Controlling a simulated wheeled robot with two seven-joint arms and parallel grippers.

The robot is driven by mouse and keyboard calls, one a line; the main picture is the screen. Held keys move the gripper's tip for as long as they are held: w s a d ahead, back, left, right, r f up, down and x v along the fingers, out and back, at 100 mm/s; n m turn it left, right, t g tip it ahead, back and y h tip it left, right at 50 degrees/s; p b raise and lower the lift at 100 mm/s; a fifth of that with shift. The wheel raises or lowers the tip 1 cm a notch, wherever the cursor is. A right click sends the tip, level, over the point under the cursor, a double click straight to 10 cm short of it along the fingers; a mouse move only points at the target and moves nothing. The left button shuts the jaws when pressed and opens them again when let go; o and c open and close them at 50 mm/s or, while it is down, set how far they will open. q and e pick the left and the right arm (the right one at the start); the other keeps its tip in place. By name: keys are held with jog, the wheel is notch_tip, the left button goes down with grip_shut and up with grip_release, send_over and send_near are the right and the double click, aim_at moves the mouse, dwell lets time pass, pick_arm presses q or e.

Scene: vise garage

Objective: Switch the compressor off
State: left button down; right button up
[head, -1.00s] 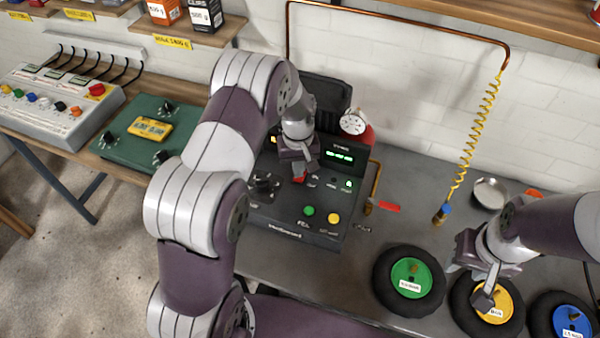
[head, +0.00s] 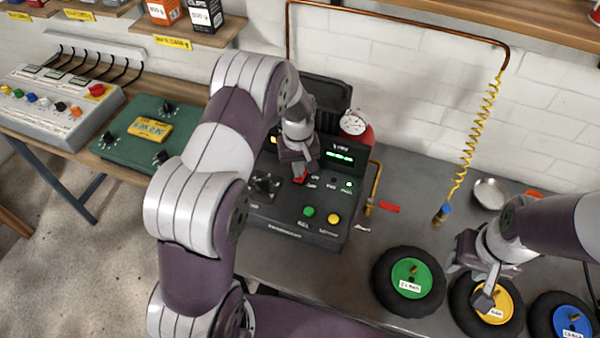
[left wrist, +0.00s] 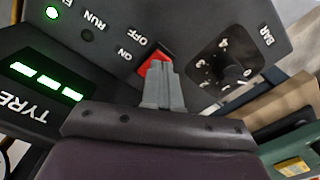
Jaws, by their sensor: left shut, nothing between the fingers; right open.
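The compressor (head: 290,225) is a dark grey control box on the bench, with a lit green TYRE display (head: 339,157) and a green lamp (head: 348,184). Its red ON/OFF switch (head: 300,178) is partly hidden by my left gripper (head: 299,172). In the left wrist view the red switch (left wrist: 152,61) lies beside the ON and OFF labels, and the shut fingers of my left gripper (left wrist: 160,68) are right at it, seemingly touching. My right gripper (head: 487,285) is open and empty above the wheel with the yellow hub (head: 497,304).
A black knob (head: 264,184) sits left of the switch. A yellow coiled hose (head: 468,150) hangs at the back. A green box (head: 140,128) stands on the left bench.

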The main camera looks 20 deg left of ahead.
pick_arm(q)
jog(key=shift+f+b, duration=0.6)
jog(key=shift+f, duration=0.4)
dwell(0.8)
jog(key=shift+s+r, duration=0.1)
notch_tip(320, 180, up, 7)
jog(key=p, duration=0.5)
jog(key=shift+p, duration=0.35)
jog(key=shift+f+m, duration=0.2)
jog(key=shift+m, duration=0.2)
jog(key=s+d+r+m, duration=0.1)
jog(key=s+r+m, duration=0.1)
jog(key=s+r, duration=0.4)
jog(key=s+d+r+m+t, duration=0.1)
jog(key=s+r+m, duration=0.2)
jog(key=s, duration=1)
notch_tip(320, 180, up, 4)
jog(key=shift+d+f, duration=0.2)
jog(key=shift+f, duration=0.05)
